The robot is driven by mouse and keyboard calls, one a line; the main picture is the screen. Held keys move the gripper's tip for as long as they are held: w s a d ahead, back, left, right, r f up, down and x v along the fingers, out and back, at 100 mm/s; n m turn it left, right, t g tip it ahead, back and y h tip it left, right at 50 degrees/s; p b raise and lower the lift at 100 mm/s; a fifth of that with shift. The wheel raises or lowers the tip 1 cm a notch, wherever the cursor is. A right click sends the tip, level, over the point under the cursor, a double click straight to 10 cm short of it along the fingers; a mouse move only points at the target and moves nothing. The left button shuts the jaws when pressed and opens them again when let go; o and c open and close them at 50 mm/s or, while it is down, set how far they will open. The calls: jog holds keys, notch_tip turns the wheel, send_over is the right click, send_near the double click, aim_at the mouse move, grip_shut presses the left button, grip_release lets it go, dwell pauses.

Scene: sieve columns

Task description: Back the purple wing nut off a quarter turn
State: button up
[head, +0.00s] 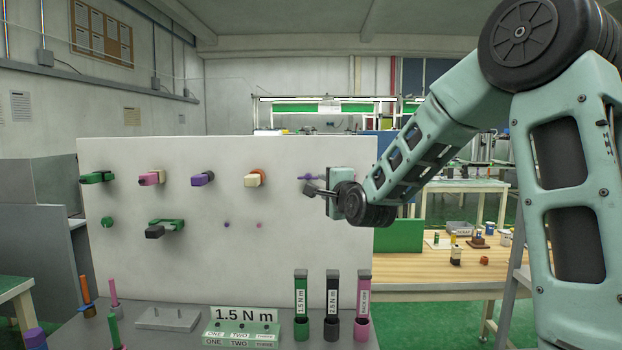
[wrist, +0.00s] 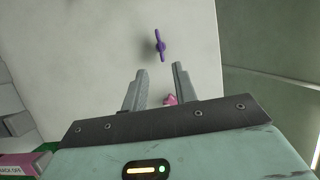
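The purple wing nut (head: 306,177) is on the upper right of the white upright panel, partly hidden behind my gripper in the head view. In the wrist view the wing nut (wrist: 160,45) shows whole, its wings close to upright in the picture, slightly tilted. My gripper (head: 312,189) is in front of the panel near it. In the wrist view my gripper (wrist: 158,74) has its two fingers apart with nothing held between them. The wing nut lies beyond the fingertips, roughly in line with the gap, and looks apart from them.
The white panel (head: 195,258) also bears a green handle (head: 98,177), a pink one (head: 152,178), another purple one (head: 202,179) and a cream one (head: 255,179). Below stand green, black and pink holders and a "1.5 N m" sign (head: 243,315). Panel space around the wing nut is clear.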

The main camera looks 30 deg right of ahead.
aim_at(309, 178)
jog(key=p+x, duration=0.2)
jog(key=x, duration=0.8)
jog(key=shift+a, duration=0.1)
grip_shut()
